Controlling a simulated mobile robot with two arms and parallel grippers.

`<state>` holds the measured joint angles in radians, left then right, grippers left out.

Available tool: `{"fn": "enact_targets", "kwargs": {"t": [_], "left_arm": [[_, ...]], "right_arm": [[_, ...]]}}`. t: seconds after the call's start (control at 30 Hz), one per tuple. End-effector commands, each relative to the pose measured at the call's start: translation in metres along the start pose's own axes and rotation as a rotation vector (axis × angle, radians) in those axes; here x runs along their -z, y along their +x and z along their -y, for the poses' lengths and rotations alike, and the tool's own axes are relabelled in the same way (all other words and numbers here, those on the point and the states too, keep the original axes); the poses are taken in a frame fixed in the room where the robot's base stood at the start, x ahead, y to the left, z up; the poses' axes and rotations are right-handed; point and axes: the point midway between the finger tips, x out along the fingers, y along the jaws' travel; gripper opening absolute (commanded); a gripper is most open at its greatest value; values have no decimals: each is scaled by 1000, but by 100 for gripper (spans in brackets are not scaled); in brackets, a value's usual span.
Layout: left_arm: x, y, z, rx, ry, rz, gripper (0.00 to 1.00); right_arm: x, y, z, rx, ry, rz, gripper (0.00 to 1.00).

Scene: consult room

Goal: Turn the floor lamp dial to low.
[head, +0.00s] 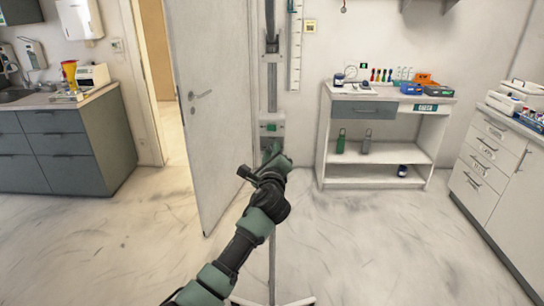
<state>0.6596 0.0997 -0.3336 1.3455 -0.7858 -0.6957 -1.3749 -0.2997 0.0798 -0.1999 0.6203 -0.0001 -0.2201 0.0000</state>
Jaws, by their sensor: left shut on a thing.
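The floor lamp (272,85) stands upright in the middle of the head view, a grey pole with a pale control box (271,122) bearing a green panel. Its foot shows at the bottom of the picture. My left gripper (271,154) is at the pole just below the box, shut on the lamp's dial. The dial is hidden by the gripper, so its setting cannot be read. My right gripper is not in view.
An open door (215,110) stands close to the left of the lamp. A white shelf unit (390,182) with bottles is to the right, and a drawer cabinet (487,175) is at the far right. A sink counter (60,145) is at left. The right floor is clear.

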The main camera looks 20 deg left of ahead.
Motion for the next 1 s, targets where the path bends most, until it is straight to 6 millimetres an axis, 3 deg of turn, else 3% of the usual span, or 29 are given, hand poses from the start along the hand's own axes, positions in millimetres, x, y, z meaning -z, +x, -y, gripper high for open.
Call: {"fn": "enact_targets", "kwargs": {"t": [1.0], "left_arm": [[3, 0, -1, -3, -955, -3, 0]], "right_arm": [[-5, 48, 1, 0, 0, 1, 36]]}}
